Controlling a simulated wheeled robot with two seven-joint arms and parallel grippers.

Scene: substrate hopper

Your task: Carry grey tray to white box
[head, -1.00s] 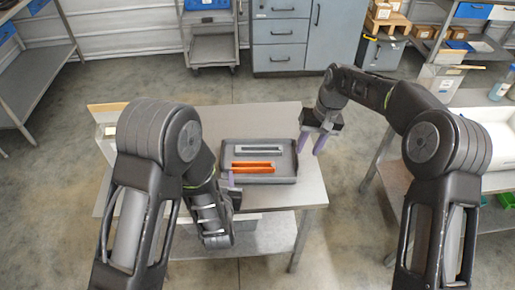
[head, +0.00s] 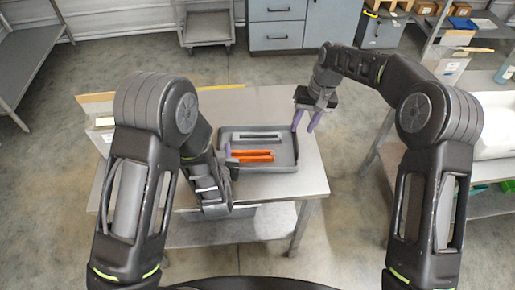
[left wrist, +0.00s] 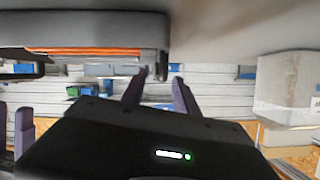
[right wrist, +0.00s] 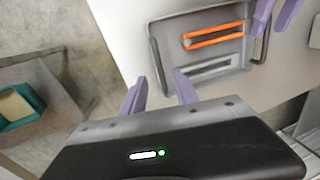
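The grey tray (head: 287,151) lies on the metal table in the head view. An orange slotted part (head: 252,156) and a grey slotted part (head: 258,135) lie inside it. My left gripper (head: 231,158) is at the tray's left end. Its fingers are apart in the left wrist view (left wrist: 157,80), and in the right wrist view they appear on either side of the tray's end wall. My right gripper (head: 304,122) is open and empty, above and just off the tray's right end. The tray also shows in the right wrist view (right wrist: 168,62). A white box (head: 496,130) stands on the right-hand table, cut by the frame edge.
The metal table (head: 305,185) has bare top around the tray. A pale box (head: 103,122) is partly hidden behind my left arm. A floor gap separates the table from the right-hand table. Grey cabinets (head: 277,30) and a cart (head: 208,35) stand at the back.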

